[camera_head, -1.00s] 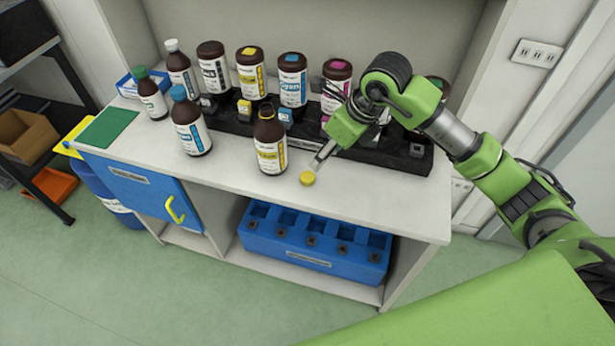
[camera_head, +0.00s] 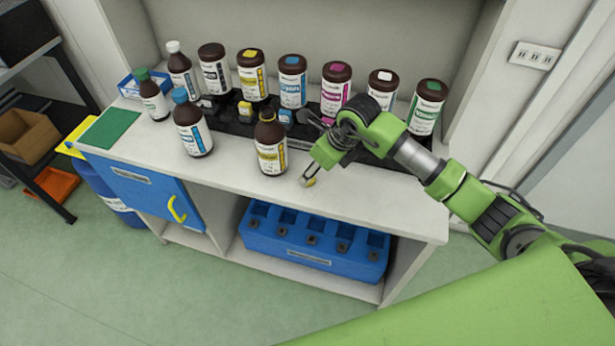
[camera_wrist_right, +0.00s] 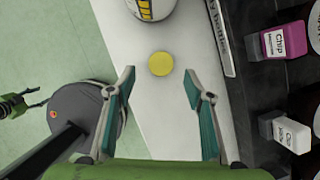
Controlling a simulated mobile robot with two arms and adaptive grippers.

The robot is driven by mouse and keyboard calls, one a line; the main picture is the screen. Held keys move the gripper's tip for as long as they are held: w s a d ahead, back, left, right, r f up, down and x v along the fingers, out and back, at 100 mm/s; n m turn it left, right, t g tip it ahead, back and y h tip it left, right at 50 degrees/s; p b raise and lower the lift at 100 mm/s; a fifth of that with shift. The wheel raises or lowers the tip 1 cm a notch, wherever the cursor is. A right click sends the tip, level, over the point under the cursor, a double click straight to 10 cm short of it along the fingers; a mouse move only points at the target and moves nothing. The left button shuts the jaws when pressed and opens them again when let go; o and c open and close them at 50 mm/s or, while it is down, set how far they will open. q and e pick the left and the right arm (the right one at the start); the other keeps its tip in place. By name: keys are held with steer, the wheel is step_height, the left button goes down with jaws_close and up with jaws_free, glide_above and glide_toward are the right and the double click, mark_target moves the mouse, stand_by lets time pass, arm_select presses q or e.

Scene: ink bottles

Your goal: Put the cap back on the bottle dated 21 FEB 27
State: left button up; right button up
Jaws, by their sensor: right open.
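A brown bottle (camera_head: 270,150) with a yellow-banded label stands upright near the bench's front edge, with no cap visible on its neck. Its date cannot be read. A flat round yellow cap (camera_head: 309,183) lies on the white bench to the right of this bottle, partly hidden by my right gripper (camera_head: 308,177). In the right wrist view, the cap (camera_wrist_right: 160,64) appears centred just beyond the open fingertips of my right gripper (camera_wrist_right: 159,76), with nothing held. Part of a bottle (camera_wrist_right: 152,8) shows at the top edge. A small green and black part at the left edge may be my left gripper (camera_wrist_right: 18,105).
Blue-capped (camera_head: 192,125), green-capped (camera_head: 152,98) and white-capped (camera_head: 180,70) bottles stand to the left. Several larger bottles line the back behind a black rack (camera_head: 233,123) with small bottles. The front right of the bench (camera_head: 385,195) is clear.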

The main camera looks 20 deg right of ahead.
steer(key=shift+p+x, duration=0.55)
steer(key=shift+x, duration=1.6)
steer(key=shift+w, duration=0.1)
steer(key=c, duration=0.8)
